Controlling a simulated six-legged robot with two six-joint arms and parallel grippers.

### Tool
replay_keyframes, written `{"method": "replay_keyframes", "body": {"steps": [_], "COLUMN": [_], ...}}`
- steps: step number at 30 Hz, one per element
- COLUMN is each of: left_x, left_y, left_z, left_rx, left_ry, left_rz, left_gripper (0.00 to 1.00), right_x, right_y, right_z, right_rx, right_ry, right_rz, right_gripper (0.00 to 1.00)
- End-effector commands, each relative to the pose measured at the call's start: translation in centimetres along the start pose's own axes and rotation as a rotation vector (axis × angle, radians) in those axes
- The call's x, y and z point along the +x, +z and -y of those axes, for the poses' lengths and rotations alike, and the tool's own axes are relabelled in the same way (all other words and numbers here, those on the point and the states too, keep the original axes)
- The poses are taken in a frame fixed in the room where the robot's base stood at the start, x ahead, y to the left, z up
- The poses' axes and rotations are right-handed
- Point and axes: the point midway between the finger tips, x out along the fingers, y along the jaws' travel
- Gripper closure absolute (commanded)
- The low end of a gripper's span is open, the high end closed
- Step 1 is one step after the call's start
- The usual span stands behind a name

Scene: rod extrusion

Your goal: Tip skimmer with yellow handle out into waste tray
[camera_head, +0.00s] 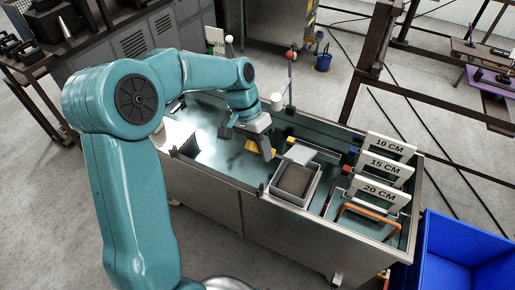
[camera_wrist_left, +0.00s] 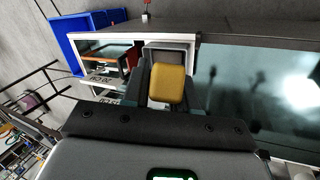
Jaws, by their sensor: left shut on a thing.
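The yellow handle of the skimmer (camera_wrist_left: 168,85) shows large between the fingers in the left wrist view. My left gripper (camera_head: 262,142) is shut on it, low over the water tank. In the head view, a bit of yellow handle (camera_head: 256,147) shows beside the fingers. The skimmer's far end is hidden behind the handle and gripper. The waste tray (camera_head: 302,200), light grey with a dark inside, sits at the tank's near edge, right of my gripper. A light tray rim (camera_wrist_left: 169,45) shows behind the handle in the left wrist view. My right gripper is out of view.
White signs reading 10 CM (camera_head: 389,146), 15 CM (camera_head: 386,168) and 20 CM (camera_head: 380,193) stand over slots at the tank's right end. A pale flat piece (camera_head: 300,153) lies behind the tray. A blue bin (camera_head: 462,245) stands at right. Open water lies left of my gripper.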

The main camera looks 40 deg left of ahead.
Motion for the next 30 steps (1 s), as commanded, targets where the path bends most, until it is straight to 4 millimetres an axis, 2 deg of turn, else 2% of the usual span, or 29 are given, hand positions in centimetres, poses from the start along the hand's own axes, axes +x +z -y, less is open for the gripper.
{"method": "replay_keyframes", "body": {"steps": [15, 21, 30], "left_x": [-1.0, -1.3, -1.4], "left_y": [0.0, 0.0, 0.0], "left_z": [-4.7, -5.4, -5.5], "left_rx": [0.011, 0.010, 0.006], "left_ry": [-0.290, -0.348, -0.361], "left_rz": [0.000, -0.002, -0.002], "left_gripper": [1.00, 1.00, 1.00], "right_x": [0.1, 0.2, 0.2], "right_y": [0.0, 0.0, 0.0], "right_z": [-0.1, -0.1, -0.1], "right_rx": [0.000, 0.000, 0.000], "right_ry": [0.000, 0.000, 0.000], "right_rz": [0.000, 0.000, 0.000], "right_gripper": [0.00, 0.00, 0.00]}}
